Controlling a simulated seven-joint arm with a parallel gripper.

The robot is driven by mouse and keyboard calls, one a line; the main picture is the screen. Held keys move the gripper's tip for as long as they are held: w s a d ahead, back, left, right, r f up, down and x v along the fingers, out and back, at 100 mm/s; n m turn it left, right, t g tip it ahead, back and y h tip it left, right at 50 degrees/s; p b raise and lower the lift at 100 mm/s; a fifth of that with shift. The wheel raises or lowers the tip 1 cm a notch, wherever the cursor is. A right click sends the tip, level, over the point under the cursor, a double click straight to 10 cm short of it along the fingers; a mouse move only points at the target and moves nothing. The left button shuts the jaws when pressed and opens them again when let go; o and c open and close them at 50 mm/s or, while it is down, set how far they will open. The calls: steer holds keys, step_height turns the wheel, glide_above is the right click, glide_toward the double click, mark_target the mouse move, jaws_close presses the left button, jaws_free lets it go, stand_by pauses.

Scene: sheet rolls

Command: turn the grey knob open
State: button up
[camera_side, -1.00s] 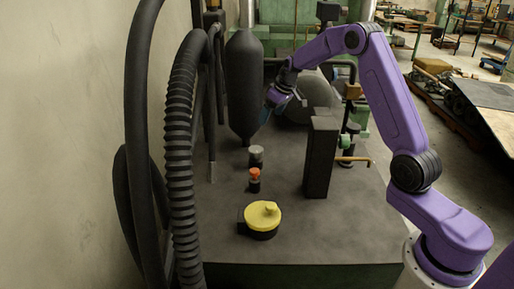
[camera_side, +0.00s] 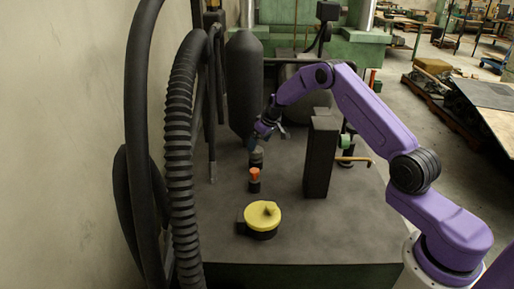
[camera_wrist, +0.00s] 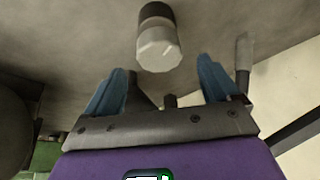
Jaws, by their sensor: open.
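The grey knob (camera_side: 257,151) stands on the dark tabletop in the side view, behind the orange knob, and is partly covered by my gripper. In the wrist view the grey knob (camera_wrist: 159,50) is a pale faceted cap on a black base, near the top middle. My gripper (camera_side: 252,143) is just above it in the side view, tilted down. In the wrist view my gripper (camera_wrist: 161,68) has its blue fingers spread apart with nothing between them. The knob lies beyond the fingertips, in line with the gap. I cannot tell whether they touch.
A dark upright box (camera_side: 320,160) is to the right. A black hanging cylinder (camera_side: 243,80) and ribbed hoses (camera_side: 180,170) are behind and left. The front right tabletop is clear.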

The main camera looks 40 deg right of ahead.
mark_target(256, 149)
steer(key=shift+x, duration=1.9)
steer(key=c, duration=1.1)
